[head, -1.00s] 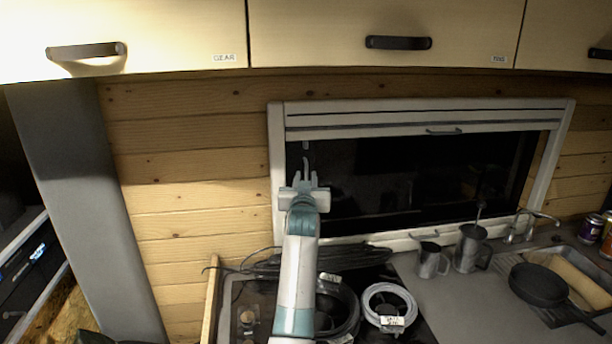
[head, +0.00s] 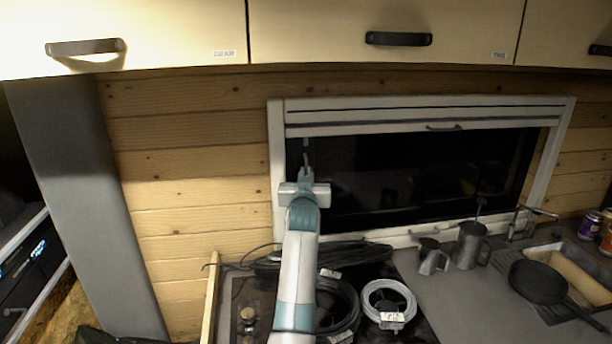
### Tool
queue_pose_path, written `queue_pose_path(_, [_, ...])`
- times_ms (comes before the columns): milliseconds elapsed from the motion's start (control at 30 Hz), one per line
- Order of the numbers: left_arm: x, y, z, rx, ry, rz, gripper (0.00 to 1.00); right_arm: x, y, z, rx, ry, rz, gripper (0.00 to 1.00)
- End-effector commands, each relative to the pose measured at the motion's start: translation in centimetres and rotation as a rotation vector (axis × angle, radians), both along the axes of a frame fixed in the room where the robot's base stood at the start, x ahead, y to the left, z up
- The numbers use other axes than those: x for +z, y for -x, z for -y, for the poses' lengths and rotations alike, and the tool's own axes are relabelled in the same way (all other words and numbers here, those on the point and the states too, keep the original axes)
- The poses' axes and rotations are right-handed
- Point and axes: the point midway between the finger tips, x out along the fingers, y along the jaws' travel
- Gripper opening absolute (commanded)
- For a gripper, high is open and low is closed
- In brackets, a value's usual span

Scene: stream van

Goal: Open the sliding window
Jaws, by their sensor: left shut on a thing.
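The window (head: 430,175) has a white frame and a dark pane, set in the wooden wall. A white blind or panel (head: 430,118) with a small handle covers its top edge. My left gripper (head: 306,172) is at the left part of the window, in front of the dark pane. Its fingers are together on a small upright handle (head: 305,150), whose upper end shows above the fingertips; the rest is hidden by the gripper. My right gripper is not in view.
Below are a hob with coiled cables (head: 388,302), metal jugs (head: 470,246), a faucet (head: 530,222), and a black pan (head: 538,283) by the sink. Bare counter lies right of the hob.

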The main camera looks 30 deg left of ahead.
Motion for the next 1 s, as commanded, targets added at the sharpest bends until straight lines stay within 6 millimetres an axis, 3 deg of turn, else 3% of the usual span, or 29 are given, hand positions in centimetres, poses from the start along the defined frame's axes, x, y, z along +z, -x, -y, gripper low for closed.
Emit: queue_pose_path(1000, [-0.08,0.01,-0.04,0.001,0.0,-0.001,0.0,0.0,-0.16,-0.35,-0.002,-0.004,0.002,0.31])
